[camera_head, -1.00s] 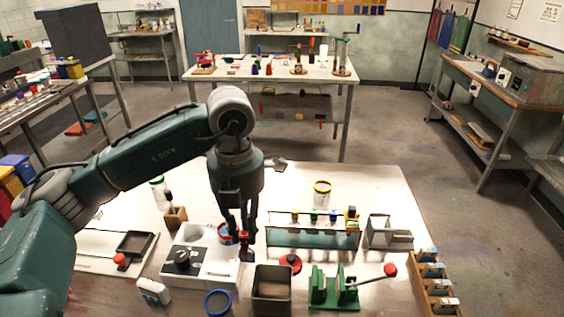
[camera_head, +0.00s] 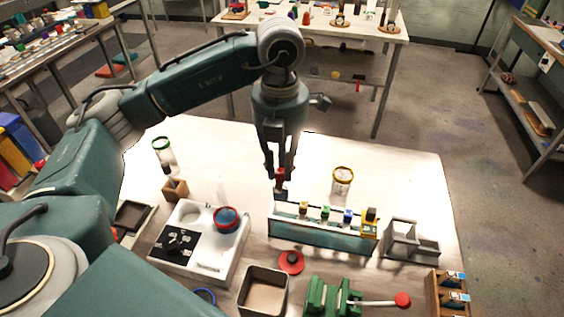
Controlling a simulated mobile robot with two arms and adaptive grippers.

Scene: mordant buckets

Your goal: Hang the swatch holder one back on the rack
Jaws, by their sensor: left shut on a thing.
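My left gripper (camera_head: 280,172) is shut on a small red swatch holder (camera_head: 281,178), with a darker part hanging below it. The gripper points down and holds it above the left end of the rack (camera_head: 320,238). I cannot tell whether the held one touches the rack. My right gripper is not in view.
A red lid (camera_head: 291,262), an open box (camera_head: 262,292) and a green clamp (camera_head: 335,298) are in front.

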